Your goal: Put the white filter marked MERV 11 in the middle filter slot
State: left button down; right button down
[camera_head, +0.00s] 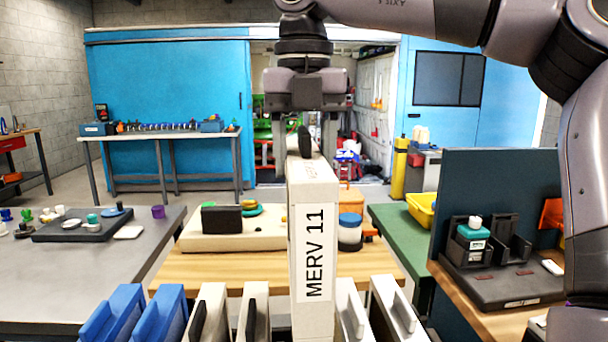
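The white filter (316,265) marked MERV 11 stands upright in the middle of the head view, its narrow labelled face toward me and a black grip on its top. My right gripper (306,148) points down at the filter's top, with one finger on each side, and looks shut on it. The filter's lower end runs to the bottom edge of the picture, among a row of upright panels. Two are blue (160,316); the others are white, some with black strips (256,312). The middle slot is hidden behind the filter or below the frame. My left gripper is not in view.
A wooden table (220,268) behind the row carries a cream block (255,236) with a black part, and a blue-lidded jar (350,230). A grey table (60,270) is at left. A dark upright board (510,185) and black holders stand at right.

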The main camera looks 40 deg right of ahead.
aim_at(304, 129)
notch_tip(304, 129, up, 5)
jog(key=p, duration=0.4)
jog(key=shift+f, duration=0.15)
notch_tip(304, 129, up, 4)
jog(key=p, duration=0.4)
jog(key=shift+f, duration=0.3)
